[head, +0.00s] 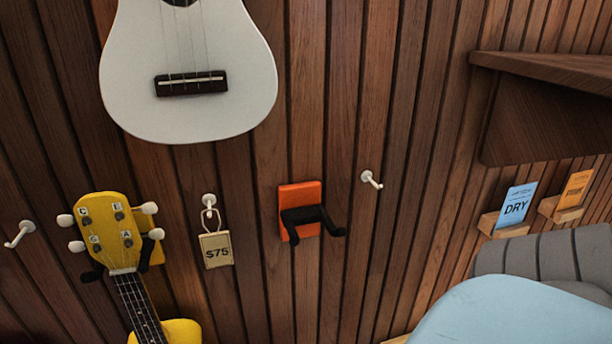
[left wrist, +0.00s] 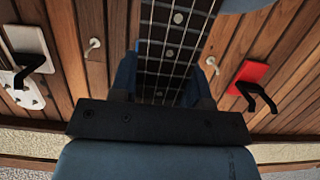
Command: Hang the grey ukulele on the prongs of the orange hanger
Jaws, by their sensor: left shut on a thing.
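My left gripper (left wrist: 163,68) is shut on the neck of the grey ukulele (left wrist: 172,35), with a finger on each side of the dark, stringed fretboard. My right gripper is not in view.
A white ukulele (head: 190,115) hangs above left of the orange hanger, and a yellow ukulele (head: 118,235) hangs at lower left. White pegs flank the hanger; one holds a $75 tag (head: 216,250). A wooden shelf (head: 555,72) juts out at upper right above small card holders.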

